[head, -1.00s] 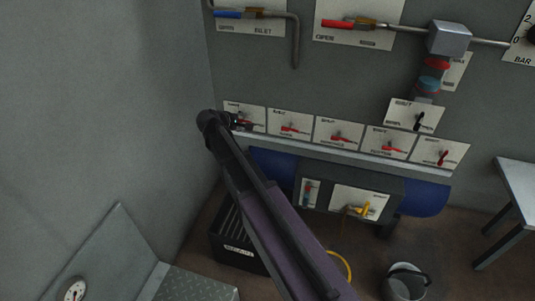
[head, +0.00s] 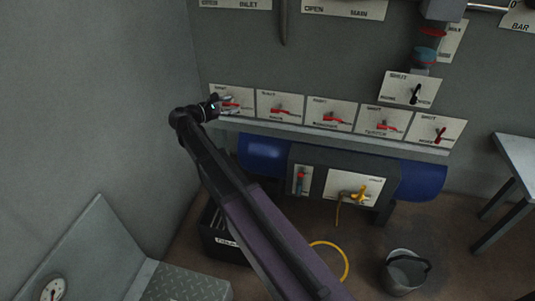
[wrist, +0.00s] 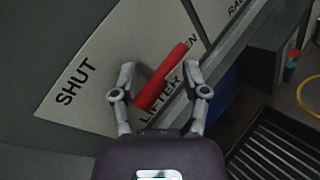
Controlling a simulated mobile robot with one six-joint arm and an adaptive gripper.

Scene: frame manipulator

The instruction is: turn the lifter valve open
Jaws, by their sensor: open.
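The lifter valve is a red lever (wrist: 165,78) on a white plate (wrist: 125,45) marked SHUT, LIFTER and, partly covered, an OPEN end. In the wrist view the lever lies slanted, its upper end towards the OPEN side. My gripper (wrist: 159,72) is open, with one finger on each side of the lever; I cannot tell whether either touches it. In the head view my gripper (head: 219,104) is at the leftmost plate (head: 246,93) of the row, partly covering it and its red lever (head: 231,104).
Several similar plates with red levers continue to the right, such as this neighbour (head: 280,107). A ledge (head: 330,146) runs just below them. A black crate (head: 222,245), yellow hose (head: 341,262) and bucket (head: 405,270) are on the floor.

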